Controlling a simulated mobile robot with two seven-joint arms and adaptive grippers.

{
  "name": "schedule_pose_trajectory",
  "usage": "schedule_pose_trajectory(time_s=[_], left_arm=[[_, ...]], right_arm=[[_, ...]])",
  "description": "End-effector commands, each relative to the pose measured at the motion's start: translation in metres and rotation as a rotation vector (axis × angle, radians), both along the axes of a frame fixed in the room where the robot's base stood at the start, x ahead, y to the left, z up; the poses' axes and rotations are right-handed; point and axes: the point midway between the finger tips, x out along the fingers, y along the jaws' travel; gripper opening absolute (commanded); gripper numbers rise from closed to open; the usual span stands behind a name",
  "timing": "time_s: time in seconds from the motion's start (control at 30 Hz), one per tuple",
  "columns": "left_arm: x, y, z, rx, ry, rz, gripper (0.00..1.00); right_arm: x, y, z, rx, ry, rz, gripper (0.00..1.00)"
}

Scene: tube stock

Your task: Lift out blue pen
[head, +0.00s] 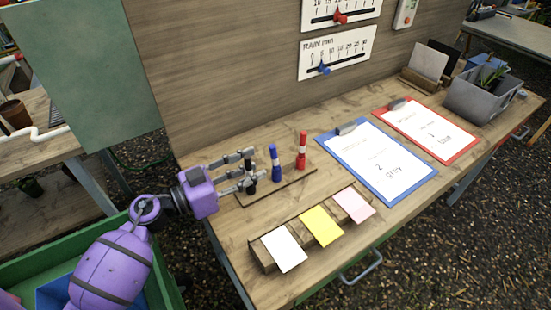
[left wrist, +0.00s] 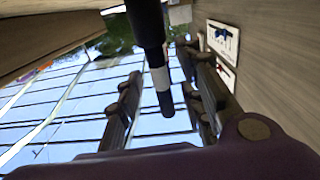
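My left gripper (head: 247,172) reaches in from the left, open, its fingers level with a black pen (head: 249,174). The blue pen (head: 275,163) stands upright just beyond the fingertips, to the right of the black pen and apart from the gripper. A red pen (head: 301,150) stands upright farther right. The pens stand in a row on a low wooden holder (head: 290,183). In the left wrist view, a dark pen with a pale band (left wrist: 155,60) shows between the open fingers (left wrist: 160,100), with gaps visible beside it. My right gripper is out of view.
In front of the holder is a wooden block with white, yellow (head: 321,226) and pink cards. A blue clipboard (head: 417,195) and red clipboard (head: 470,147) lie to the right, with a grey bin (head: 480,100) beyond. A wooden wall board (head: 220,70) rises behind.

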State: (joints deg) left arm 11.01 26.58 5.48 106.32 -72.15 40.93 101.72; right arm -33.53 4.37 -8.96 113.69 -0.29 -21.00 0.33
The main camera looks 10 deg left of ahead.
Motion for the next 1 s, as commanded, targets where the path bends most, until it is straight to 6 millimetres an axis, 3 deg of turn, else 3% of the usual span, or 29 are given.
schedule_pose_trajectory(time_s=[0.57, 0.87, 1.0], left_arm=[[0.049, -0.047, 0.001, -0.002, -0.002, 0.0, 0.35], [0.052, -0.051, 0.0, 0.0, 0.0, 0.001, 0.35], [0.052, -0.051, 0.0, 0.001, -0.001, 0.0, 0.18]], right_arm=[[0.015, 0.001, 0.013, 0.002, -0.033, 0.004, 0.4], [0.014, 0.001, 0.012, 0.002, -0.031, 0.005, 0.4], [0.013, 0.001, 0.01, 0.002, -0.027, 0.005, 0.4]])
